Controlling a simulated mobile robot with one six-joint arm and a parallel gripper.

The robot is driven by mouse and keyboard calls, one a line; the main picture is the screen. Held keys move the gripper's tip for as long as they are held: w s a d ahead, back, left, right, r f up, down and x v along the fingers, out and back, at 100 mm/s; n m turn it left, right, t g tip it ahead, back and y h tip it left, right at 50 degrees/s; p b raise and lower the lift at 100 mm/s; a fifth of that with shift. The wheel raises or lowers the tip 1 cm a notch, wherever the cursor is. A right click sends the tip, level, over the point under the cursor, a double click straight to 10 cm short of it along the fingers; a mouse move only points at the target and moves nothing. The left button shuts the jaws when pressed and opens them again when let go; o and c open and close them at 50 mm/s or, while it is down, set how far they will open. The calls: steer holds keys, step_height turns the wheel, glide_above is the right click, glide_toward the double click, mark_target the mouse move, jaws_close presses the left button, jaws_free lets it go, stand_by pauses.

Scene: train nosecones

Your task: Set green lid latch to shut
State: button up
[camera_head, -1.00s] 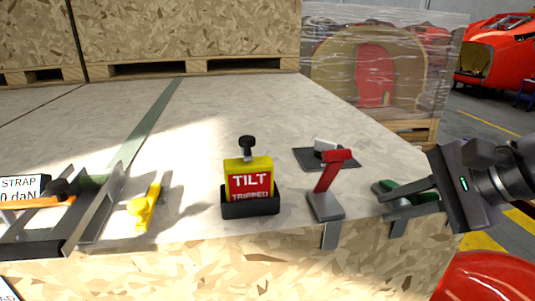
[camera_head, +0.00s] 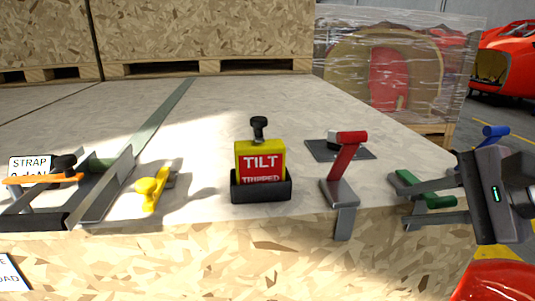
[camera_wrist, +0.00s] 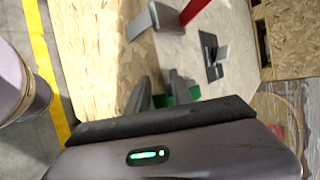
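The green lid latch (camera_head: 438,202) is at the right front edge of the crate lid, right of the red latch. Its green handle looks low, and the fingers partly hide it. My gripper (camera_head: 403,204) reaches in from the right with its two fingers apart, one behind and one in front of the green part. I cannot tell whether either finger touches it. In the wrist view, green bits of the latch (camera_wrist: 194,92) show beside and between the dark fingers.
The red latch (camera_head: 348,158) stands raised just left of my gripper. A blue handle (camera_head: 495,131) shows behind it. A yellow tilt indicator (camera_head: 261,162), a yellow latch (camera_head: 149,187) and a strap tensioner (camera_head: 85,195) sit further left. A wrapped crate (camera_head: 390,75) stands behind.

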steer(key=shift+o, duration=0.4)
steer(key=shift+w+d+r, duration=0.1)
steer(key=shift+w, duration=0.35)
steer(key=shift+s+r, duration=0.15)
steer(key=p+v, duration=0.5)
steer(key=v, duration=1.2)
steer(key=shift+p, duration=0.3)
